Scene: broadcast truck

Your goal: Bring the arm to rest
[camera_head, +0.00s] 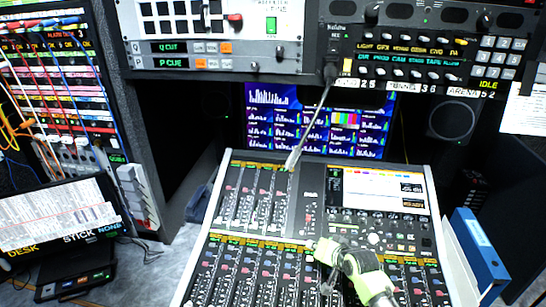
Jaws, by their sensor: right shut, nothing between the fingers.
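My right arm comes in from the bottom right, with pale green and white parts. Its gripper (322,252) is over the middle of the mixing console (308,222), above the fader rows. The gripper is shut and empty. I cannot tell whether it touches the console. It covers some of the faders and knobs below it. My left gripper is not in view.
A gooseneck microphone (312,120) hangs from the upper rack panel (420,60) towards the console. A patch rack (70,100) with loose cables stands at left. A blue binder (480,250) stands close at the console's right. A monitor (300,115) is behind.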

